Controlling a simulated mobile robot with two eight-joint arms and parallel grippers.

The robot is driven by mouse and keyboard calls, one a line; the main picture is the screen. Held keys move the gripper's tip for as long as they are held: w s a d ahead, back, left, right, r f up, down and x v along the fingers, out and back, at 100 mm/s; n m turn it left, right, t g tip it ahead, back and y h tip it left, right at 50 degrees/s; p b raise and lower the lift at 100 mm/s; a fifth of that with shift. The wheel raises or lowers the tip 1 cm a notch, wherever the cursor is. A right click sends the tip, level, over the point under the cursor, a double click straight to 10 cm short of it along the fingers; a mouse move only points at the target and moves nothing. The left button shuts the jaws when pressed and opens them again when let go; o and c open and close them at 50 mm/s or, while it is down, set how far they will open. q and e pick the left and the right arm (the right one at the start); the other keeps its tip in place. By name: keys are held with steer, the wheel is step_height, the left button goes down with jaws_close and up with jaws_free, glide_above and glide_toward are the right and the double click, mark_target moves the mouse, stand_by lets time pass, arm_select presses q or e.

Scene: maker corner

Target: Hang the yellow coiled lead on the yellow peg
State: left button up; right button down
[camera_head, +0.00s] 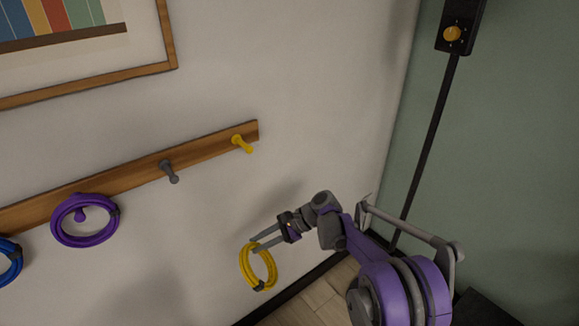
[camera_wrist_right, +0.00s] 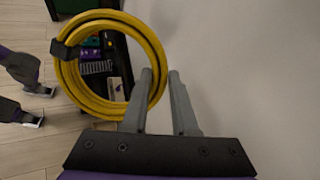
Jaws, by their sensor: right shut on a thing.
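The yellow coiled lead (camera_head: 245,272) hangs from my right gripper (camera_head: 256,242), below and slightly right of the yellow peg in the head view. My right gripper is shut on the lead's upper edge. The right wrist view shows the yellow coil (camera_wrist_right: 72,82) with a dark tie, at the tips of the right gripper (camera_wrist_right: 160,82). The yellow peg (camera_head: 242,144) is bare, at the right end of a wooden rail (camera_head: 205,152) on the wall. My left gripper is not in view.
A bare grey peg (camera_head: 169,171) is left of the yellow one. A purple coil (camera_head: 56,222) hangs on a purple peg, with a blue coil (camera_head: 12,262) at the left edge. A framed picture (camera_head: 172,45) is above. The wall between lead and yellow peg is clear.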

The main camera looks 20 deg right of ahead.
steer(key=w+d+r+m+t+h, duration=0.25)
steer(key=d+r+m+t, duration=0.25)
steer(key=r+t, duration=0.5)
steer(key=w+d+r+m+t+h, duration=0.1)
steer(key=w+d+r+m+t, duration=0.35)
steer(key=r, duration=0.95)
steer(key=w+a+f+m+t, duration=0.1)
steer(key=w+a+f, duration=0.1)
steer(key=w, duration=0.6)
steer(key=shift+w+a+b, duration=0.3)
steer(key=shift+w+a, duration=0.05)
steer(key=shift+a, duration=0.5)
steer(key=c, duration=0.6)
jaws_free()
